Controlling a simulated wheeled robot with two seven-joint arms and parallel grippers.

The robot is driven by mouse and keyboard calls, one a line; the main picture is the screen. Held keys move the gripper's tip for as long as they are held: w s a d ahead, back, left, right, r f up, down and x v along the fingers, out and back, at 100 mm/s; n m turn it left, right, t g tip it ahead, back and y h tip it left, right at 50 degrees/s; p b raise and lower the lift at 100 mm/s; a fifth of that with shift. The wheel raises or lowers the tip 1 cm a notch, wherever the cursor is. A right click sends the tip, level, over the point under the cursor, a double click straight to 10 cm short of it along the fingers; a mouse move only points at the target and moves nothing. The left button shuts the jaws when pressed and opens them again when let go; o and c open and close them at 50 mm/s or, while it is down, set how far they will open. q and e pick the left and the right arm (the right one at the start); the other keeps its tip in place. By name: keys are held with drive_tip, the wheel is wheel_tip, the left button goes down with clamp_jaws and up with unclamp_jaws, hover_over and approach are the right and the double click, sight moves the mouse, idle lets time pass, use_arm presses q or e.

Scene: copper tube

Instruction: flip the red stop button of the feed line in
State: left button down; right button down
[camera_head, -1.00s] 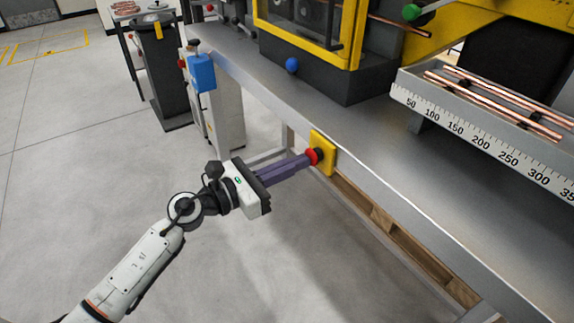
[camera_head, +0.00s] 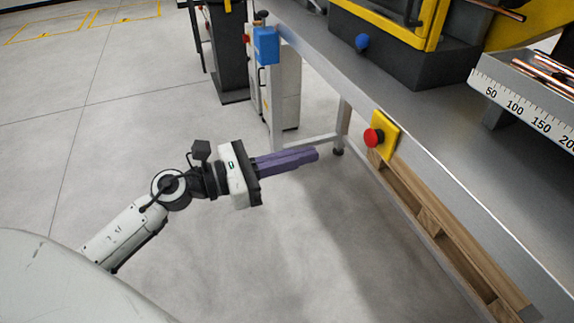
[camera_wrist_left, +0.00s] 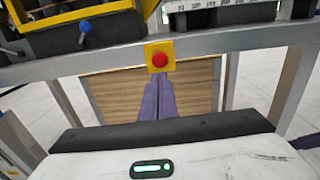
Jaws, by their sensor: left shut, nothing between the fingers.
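The red stop button (camera_head: 373,137) sits on a yellow plate (camera_head: 386,135) on the front edge of the metal bench. The button also shows in the left wrist view (camera_wrist_left: 159,60), just beyond the fingertips, on its yellow plate (camera_wrist_left: 151,48). My left gripper (camera_head: 316,154) has its purple fingers shut with nothing between them. In the head view its tips are left of the button, with a clear gap. The left wrist view also shows the shut fingers (camera_wrist_left: 158,84) pointing towards the button.
The bench's front edge (camera_head: 448,194) runs down to the right, with a wooden pallet (camera_head: 430,222) beneath. A blue box (camera_head: 266,45) is on the bench's far end. A ruled tray (camera_head: 530,107) with copper tubes stands at right. The floor around my left arm is clear.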

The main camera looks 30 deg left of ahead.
use_arm(q)
drive_tip(key=shift+v, duration=1.35)
drive_tip(key=s+a+f+n+t+y, duration=0.15)
drive_tip(key=f+n+y, duration=0.5)
drive_tip(key=n, duration=0.75)
drive_tip(key=s+f+n+t+y, duration=0.1)
drive_tip(key=s+f+n+y, duration=0.15)
drive_tip(key=f+n, duration=0.9)
drive_tip(key=s+d+f+n+g, duration=0.4)
drive_tip(key=s+f+n, duration=0.2)
drive_tip(key=f+n, duration=0.1)
drive_tip(key=s+d+f+n+g, duration=0.3)
drive_tip(key=s+f+n, duration=0.3)
drive_tip(key=n, duration=0.3)
drive_tip(key=shift+s+d+f+g, duration=0.4)
drive_tip(key=shift+s+d, duration=0.3)
drive_tip(key=shift+d, duration=0.1)
drive_tip(key=shift+w, duration=0.1)
